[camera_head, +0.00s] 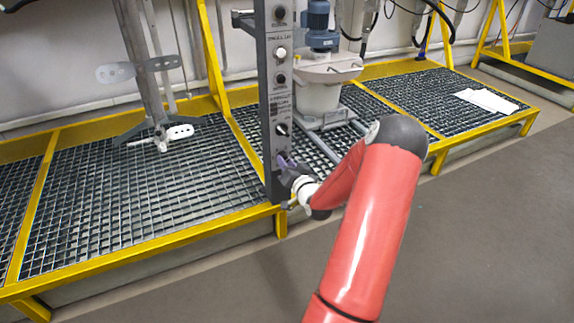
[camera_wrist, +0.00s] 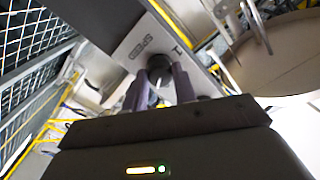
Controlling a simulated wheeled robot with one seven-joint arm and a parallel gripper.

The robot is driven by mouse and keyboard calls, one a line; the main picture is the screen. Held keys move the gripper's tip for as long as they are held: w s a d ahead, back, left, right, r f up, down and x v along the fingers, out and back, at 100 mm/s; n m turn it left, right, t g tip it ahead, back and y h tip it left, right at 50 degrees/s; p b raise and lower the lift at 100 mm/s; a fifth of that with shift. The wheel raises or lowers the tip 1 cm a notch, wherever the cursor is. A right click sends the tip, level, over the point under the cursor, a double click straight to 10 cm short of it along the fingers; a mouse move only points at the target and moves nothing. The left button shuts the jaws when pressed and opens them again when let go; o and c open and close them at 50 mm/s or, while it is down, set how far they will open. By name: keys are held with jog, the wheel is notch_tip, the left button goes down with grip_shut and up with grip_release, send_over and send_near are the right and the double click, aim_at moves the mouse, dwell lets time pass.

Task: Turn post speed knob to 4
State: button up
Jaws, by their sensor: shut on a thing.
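The grey control post (camera_head: 275,95) stands upright at the front edge of the platform, with a column of knobs on its face. My gripper (camera_head: 284,160) is at the lower part of the post. In the wrist view, my gripper (camera_wrist: 160,82) has its two fingers closed around a dark round knob (camera_wrist: 159,66) below the printed word SPEED on the post panel (camera_wrist: 145,45). The fingers hide much of the knob, and I cannot read its pointer or the scale numbers. In the head view this knob is hidden by my gripper.
A black knob (camera_head: 282,129) and a white knob (camera_head: 281,53) sit higher on the post. A yellow-edged grating platform (camera_head: 130,210) lies behind and left. A white drum with a blue motor (camera_head: 318,22) stands behind the post. The grey floor at right is clear.

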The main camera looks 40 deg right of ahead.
jog(key=m, duration=0.5)
jog(key=shift+m+p, duration=0.3)
dwell(0.4)
jog(key=o, duration=1)
jog(key=shift+c, duration=0.2)
jog(key=v, duration=0.8)
jog(key=shift+w, duration=0.1)
